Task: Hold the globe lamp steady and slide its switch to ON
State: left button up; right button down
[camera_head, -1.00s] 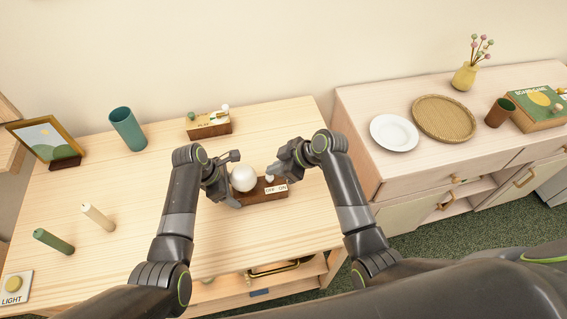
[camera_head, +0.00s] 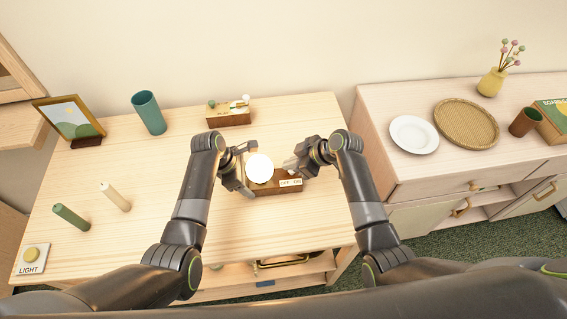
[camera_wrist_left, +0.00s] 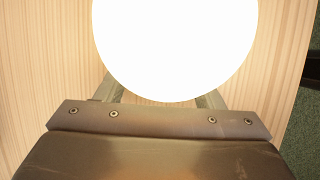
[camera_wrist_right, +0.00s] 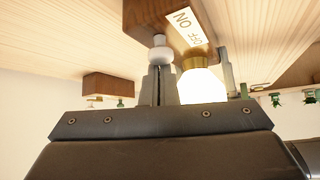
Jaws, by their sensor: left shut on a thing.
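The globe lamp stands upright on the table, its white globe (camera_head: 259,167) glowing bright on a brown wooden base (camera_head: 266,189) with an OFF/ON label (camera_head: 290,183). My left gripper (camera_head: 246,174) is shut on the lamp from the left; the globe hides the grip in the left wrist view (camera_wrist_left: 175,45). In the right wrist view the pale switch knob (camera_wrist_right: 160,49) is at the ON end of the label (camera_wrist_right: 188,26). My right gripper (camera_wrist_right: 161,70) has its fingers together, tips right at the knob. Whether they touch it I cannot tell.
A wooden box with small knobs (camera_head: 228,117) stands behind the lamp. A teal cup (camera_head: 149,112), a picture frame (camera_head: 72,123), a green stick (camera_head: 71,217), a cream stick (camera_head: 115,197) and a LIGHT button (camera_head: 32,257) are to the left. The table front is clear.

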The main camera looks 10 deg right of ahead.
jog(key=shift+d+f, duration=0.1)
jog(key=shift+d, duration=0.2)
jog(key=v, duration=1)
pick_arm(q)
jog(key=o, duration=1.3)
jog(key=shift+c, duration=0.2)
jog(key=shift+r, duration=0.1)
